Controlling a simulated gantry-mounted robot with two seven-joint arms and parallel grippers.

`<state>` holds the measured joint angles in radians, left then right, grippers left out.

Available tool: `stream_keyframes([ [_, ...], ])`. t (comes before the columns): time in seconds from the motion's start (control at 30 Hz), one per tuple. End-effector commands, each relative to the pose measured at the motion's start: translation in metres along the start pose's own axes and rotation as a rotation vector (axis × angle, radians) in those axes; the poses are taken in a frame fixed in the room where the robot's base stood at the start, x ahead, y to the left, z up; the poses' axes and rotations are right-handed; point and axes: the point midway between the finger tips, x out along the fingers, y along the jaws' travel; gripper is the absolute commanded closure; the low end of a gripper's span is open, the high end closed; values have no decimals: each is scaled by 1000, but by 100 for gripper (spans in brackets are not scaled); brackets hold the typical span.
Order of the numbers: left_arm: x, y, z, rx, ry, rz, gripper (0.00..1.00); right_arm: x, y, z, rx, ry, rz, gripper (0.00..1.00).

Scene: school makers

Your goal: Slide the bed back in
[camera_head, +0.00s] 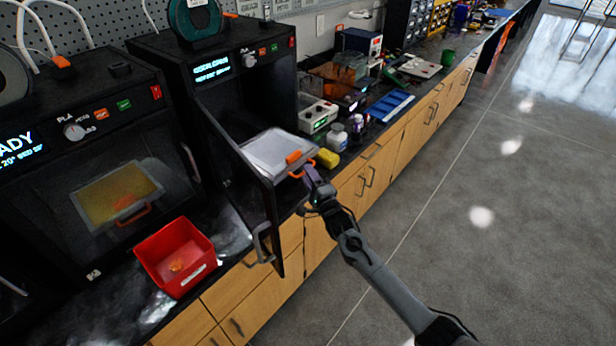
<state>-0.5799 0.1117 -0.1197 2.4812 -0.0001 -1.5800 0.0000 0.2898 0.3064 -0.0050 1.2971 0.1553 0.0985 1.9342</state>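The bed (272,151) is a pale flat plate that sticks out of the open front of the right-hand black printer (233,104). An orange handle (294,157) is at its outer front edge. The printer's door (237,150) stands swung open to the left of the bed. My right gripper (308,178) is at the bed's front edge, close to the orange handle. Its fingers are small and partly hidden, so I cannot tell whether they are closed or touch the handle. My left gripper is not in view.
A red bin (177,257) with a small orange object stands on the counter left of the open door. Another printer (105,150) with its door shut is at the left. A yellow object (327,158) and a white bottle (337,138) are right of the bed. The floor is clear.

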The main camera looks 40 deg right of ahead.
Motion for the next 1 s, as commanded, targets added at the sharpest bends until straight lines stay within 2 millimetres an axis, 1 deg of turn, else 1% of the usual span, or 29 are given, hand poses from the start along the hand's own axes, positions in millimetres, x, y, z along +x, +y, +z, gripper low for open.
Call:
stream_keyframes([
  [0.17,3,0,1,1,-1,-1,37,9,0,0,-1,0,0,65],
  [0.47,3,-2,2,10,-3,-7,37,10,0,0,0,0,0,65],
  [0.6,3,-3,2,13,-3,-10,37,10,0,0,0,0,0,86],
  [0.7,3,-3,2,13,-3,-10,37,10,0,0,0,0,0,100],
  [1.0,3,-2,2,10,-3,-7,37,10,0,0,0,0,0,100],
])
